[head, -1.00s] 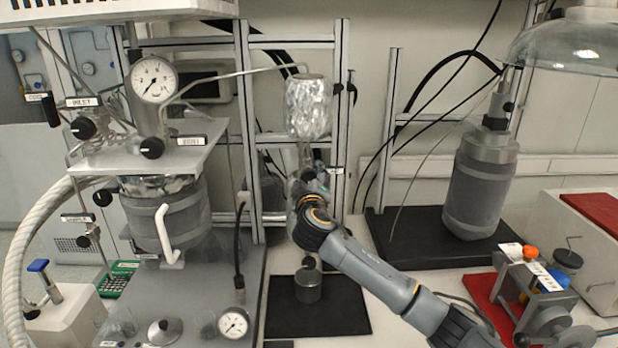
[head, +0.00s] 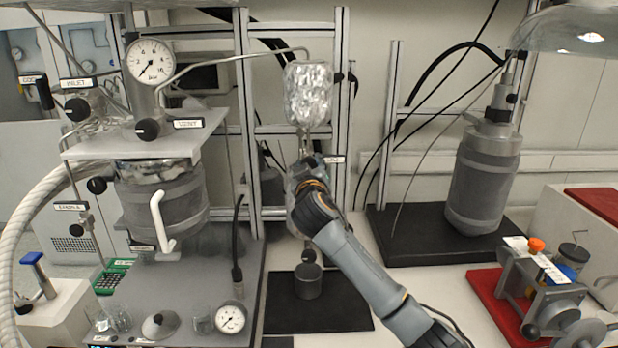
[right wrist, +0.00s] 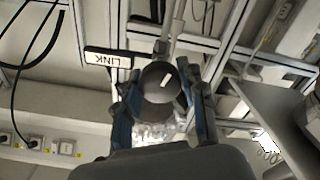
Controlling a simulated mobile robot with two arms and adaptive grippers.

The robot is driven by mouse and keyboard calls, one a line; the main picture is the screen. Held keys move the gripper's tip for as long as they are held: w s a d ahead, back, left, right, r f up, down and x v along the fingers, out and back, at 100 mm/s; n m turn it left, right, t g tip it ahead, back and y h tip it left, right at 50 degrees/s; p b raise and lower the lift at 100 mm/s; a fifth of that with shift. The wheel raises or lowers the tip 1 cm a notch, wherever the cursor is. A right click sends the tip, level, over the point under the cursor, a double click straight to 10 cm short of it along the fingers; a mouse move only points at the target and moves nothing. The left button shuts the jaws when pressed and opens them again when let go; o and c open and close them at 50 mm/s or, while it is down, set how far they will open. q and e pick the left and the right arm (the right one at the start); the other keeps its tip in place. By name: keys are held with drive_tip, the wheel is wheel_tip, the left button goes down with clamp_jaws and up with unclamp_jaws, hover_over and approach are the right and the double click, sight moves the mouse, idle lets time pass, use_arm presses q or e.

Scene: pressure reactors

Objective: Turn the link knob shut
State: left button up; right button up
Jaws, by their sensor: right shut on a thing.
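The link knob (right wrist: 161,83) is a round black knob with a white pointer mark, seen in the right wrist view. A white LINK label (right wrist: 108,57) sits beside it, upside down there. My right gripper (right wrist: 160,88) is shut on the knob, with one blue finger on each side. In the head view my right gripper (head: 308,166) is at the frame below the foil-wrapped vessel (head: 308,94). It hides the knob there, and part of the label (head: 334,160) shows to its right. My left gripper is not in view.
A reactor (head: 162,205) with a pressure gauge (head: 150,61) and several labelled knobs stands at the left. A grey cylinder (head: 482,180) stands on a black base at the right. Metal frame posts (head: 340,110) rise behind the gripper. A small device on a red mat (head: 485,284) is at the front right.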

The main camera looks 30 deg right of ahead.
drive_tip(key=m+b, duration=0.1)
drive_tip(key=m, duration=0.1)
drive_tip(key=m+b, duration=0.1)
drive_tip(key=b, duration=0.1)
drive_tip(key=shift+a+f+m, duration=0.1)
drive_tip(key=shift+f+m, duration=0.2)
drive_tip(key=shift+m, duration=0.1)
drive_tip(key=m+b, duration=0.3)
drive_tip(key=shift+m, duration=0.3)
drive_tip(key=m+b, duration=0.1)
drive_tip(key=m, duration=0.2)
drive_tip(key=shift+r+m, duration=0.15)
drive_tip(key=shift+m, duration=0.15)
drive_tip(key=shift+m+b, duration=0.5)
drive_tip(key=shift+m, duration=1.1)
drive_tip(key=shift+r, duration=0.1)
drive_tip(key=o, duration=1.2)
